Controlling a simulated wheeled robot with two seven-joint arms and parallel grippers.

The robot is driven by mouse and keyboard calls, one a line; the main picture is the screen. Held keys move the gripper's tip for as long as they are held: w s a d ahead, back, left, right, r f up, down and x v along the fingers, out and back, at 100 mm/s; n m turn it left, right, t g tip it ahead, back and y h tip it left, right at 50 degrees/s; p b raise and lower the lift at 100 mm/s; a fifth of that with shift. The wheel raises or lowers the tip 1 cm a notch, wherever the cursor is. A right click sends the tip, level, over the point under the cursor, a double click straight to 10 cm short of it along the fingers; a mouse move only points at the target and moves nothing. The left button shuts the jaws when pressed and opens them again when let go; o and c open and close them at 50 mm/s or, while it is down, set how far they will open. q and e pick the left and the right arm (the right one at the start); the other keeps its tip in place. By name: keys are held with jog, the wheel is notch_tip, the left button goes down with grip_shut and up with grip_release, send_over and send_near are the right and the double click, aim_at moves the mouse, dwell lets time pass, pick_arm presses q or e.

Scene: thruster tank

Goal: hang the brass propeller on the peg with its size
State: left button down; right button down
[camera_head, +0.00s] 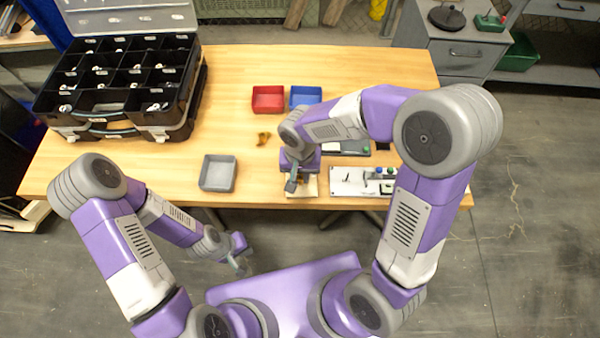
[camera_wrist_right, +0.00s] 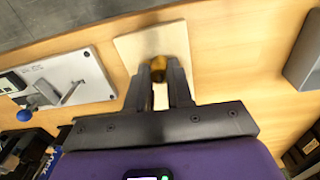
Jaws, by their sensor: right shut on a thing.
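My right gripper (camera_head: 291,185) is over the front edge of the table, above a pale square board (camera_head: 310,188). In the right wrist view its fingers (camera_wrist_right: 159,75) are shut on a small brass-coloured piece (camera_wrist_right: 158,64), mostly hidden between them. The board (camera_wrist_right: 135,46) lies beneath it. Another brass-coloured piece (camera_head: 263,138) lies on the table left of my right wrist; its shape is too small to make out. I cannot make out a peg. My left gripper (camera_head: 243,267) hangs low in front of the table; its jaw opening is unclear.
A grey tray (camera_head: 204,174) stands left of the board. A red bin (camera_head: 268,99) and a blue bin (camera_head: 306,92) sit behind. A white fixture plate (camera_head: 345,188) lies right of the board. A large black compartment case (camera_head: 190,108) fills the table's left.

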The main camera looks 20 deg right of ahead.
jog(key=c, duration=0.9)
grip_release()
jog(key=shift+r, duration=0.1)
notch_tip(320, 180, up, 8)
jog(key=p, duration=0.3)
jog(key=shift+f, duration=0.25)
notch_tip(320, 180, up, 4)
jog(key=p, duration=0.3)
